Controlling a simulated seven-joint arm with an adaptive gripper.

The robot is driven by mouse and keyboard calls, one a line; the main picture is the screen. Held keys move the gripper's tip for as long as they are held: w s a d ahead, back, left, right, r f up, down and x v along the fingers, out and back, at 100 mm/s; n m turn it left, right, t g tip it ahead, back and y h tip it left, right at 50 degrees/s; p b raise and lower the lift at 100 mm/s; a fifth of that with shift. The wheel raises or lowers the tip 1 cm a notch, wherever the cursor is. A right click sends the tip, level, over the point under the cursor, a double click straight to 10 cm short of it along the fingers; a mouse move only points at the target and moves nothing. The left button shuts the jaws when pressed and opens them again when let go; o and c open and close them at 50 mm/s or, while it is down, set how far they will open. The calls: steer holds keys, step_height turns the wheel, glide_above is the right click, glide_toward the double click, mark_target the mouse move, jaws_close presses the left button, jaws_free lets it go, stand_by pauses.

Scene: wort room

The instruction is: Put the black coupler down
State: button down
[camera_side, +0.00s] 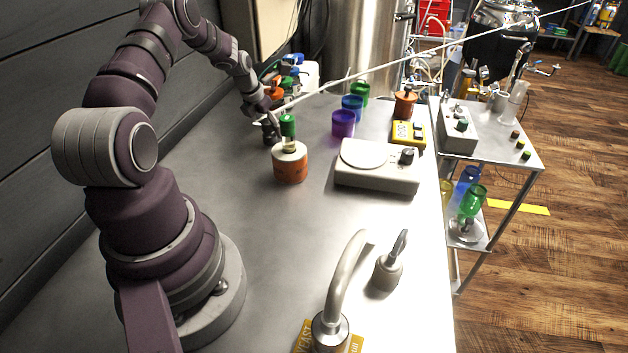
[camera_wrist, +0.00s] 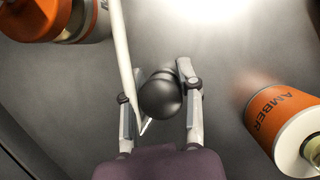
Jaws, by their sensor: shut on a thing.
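My gripper (camera_wrist: 160,88) is shut on the black coupler (camera_wrist: 161,98), a round dark piece between the two fingers in the wrist view. In the side view my gripper (camera_side: 269,122) is low over the far left part of the steel bench (camera_side: 235,230), just behind an orange and white container. The coupler is hard to tell from the dark fingers there. I cannot tell whether it touches the bench.
A long pale rod (camera_wrist: 122,50) runs beside the left finger. The orange AMBER container (camera_wrist: 272,115) stands to the right; another orange one (camera_wrist: 45,18) is upper left. Purple cup (camera_side: 343,123) and white scale (camera_side: 376,167) stand right.

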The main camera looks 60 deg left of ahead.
steer(key=c, duration=0.7)
jaws_free()
steer(key=v, duration=1.2)
steer(key=w+d+r+m, duration=0.1)
steer(key=d+r+m, duration=0.6)
steer(key=d+m, duration=0.75)
steer(key=s+d+m, duration=0.2)
steer(key=d+m, duration=0.2)
steer(key=m, duration=0.4)
steer(key=s+d+r+m+t+h, duration=0.1)
steer(key=s+d+m, duration=0.2)
steer(key=m, duration=0.6)
steer(key=s+d+m, duration=0.3)
steer(key=d+m, duration=0.2)
steer(key=m, duration=0.4)
steer(key=shift+r+t+h, duration=0.3)
steer(key=shift+r+h, duration=0.05)
steer(key=shift+h, duration=0.05)
